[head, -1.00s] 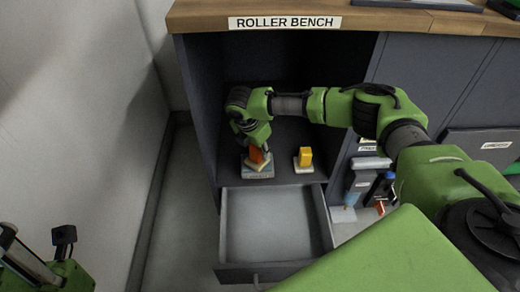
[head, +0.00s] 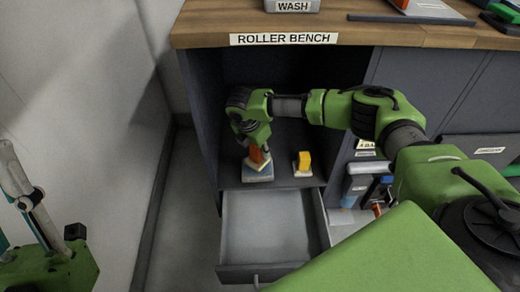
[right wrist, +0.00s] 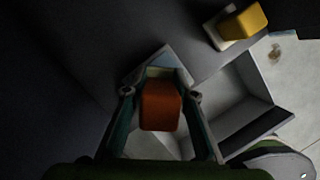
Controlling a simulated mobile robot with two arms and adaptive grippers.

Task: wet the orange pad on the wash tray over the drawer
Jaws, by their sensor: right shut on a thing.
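The orange pad (head: 257,155) stands at the front left of the dark bay under the bench, an orange block over a pale base. It rests on or just above a flat blue-grey piece (head: 258,174); contact is unclear. My right gripper (head: 252,143) reaches down over the pad and is shut on it. In the right wrist view the orange block (right wrist: 160,106) sits between my fingers. The tray labelled WASH (head: 291,6) is on the bench top, cut off by the upper edge. The drawer (head: 265,225) below the bay is open and looks empty. My left gripper does not show.
A yellow pad (head: 304,160) on a pale base stands right of the orange one. Bins and bottles (head: 360,185) fill a compartment on the right. The ROLLER BENCH edge (head: 190,40) overhangs the bay. A wall is close on the left.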

